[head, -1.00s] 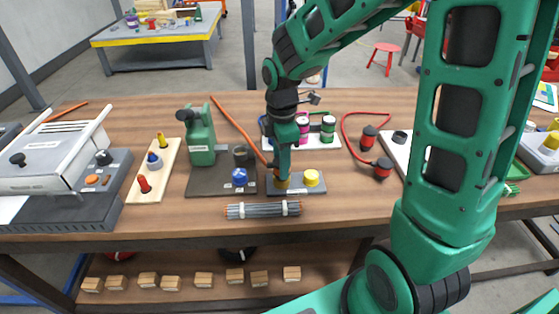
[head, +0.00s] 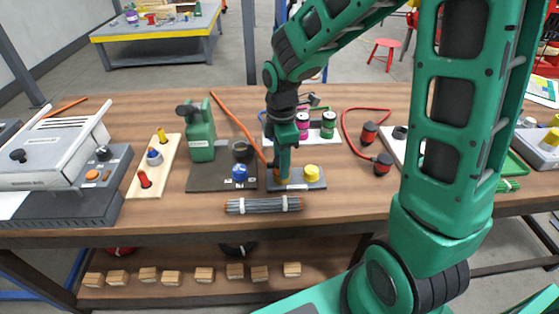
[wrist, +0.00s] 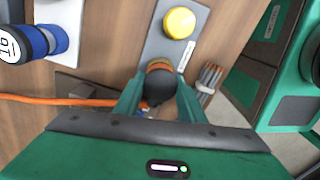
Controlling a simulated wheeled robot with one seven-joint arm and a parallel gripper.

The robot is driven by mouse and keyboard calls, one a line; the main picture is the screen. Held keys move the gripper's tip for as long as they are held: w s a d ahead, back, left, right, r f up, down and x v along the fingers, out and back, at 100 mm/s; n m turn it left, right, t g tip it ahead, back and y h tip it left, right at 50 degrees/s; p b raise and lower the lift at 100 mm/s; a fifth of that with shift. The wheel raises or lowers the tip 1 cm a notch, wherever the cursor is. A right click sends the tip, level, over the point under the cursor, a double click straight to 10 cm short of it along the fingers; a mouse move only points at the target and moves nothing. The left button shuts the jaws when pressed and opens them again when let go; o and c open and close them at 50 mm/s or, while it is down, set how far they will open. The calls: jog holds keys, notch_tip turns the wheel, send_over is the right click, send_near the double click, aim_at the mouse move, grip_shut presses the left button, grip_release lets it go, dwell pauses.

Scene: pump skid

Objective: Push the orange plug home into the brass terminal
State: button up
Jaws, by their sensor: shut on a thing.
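My gripper (head: 283,172) points down over a small grey plate (head: 316,185) and is shut on the orange plug (wrist: 159,67). In the wrist view the plug has a dark rounded end towards the camera and an orange band beyond it, between my two fingers. The plug stands at one end of the plate, beside a yellow round button (wrist: 179,22). The brass terminal is hidden under the plug and fingers, so I cannot tell how deep the plug sits. An orange cable (wrist: 60,100) runs along the table beside my gripper.
A green pump (head: 200,138) with a blue knob (head: 239,173) on its base stands left of the plate. A bundle of grey rods (head: 263,204) lies in front. Colored jars (head: 328,125) stand behind, and red-black fittings (head: 383,163) lie to the right.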

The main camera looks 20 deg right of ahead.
jog(key=o, duration=1.2)
jog(key=shift+o, duration=0.2)
notch_tip(320, 180, up, 11)
jog(key=shift+f, duration=0.15)
jog(key=s+d+m, duration=0.8)
jog(key=s+m, duration=0.3)
jog(key=s+d+m, duration=0.9)
jog(key=s+m, duration=0.3)
jog(key=shift+s+d+f, duration=0.2)
jog(key=shift+f, duration=0.25)
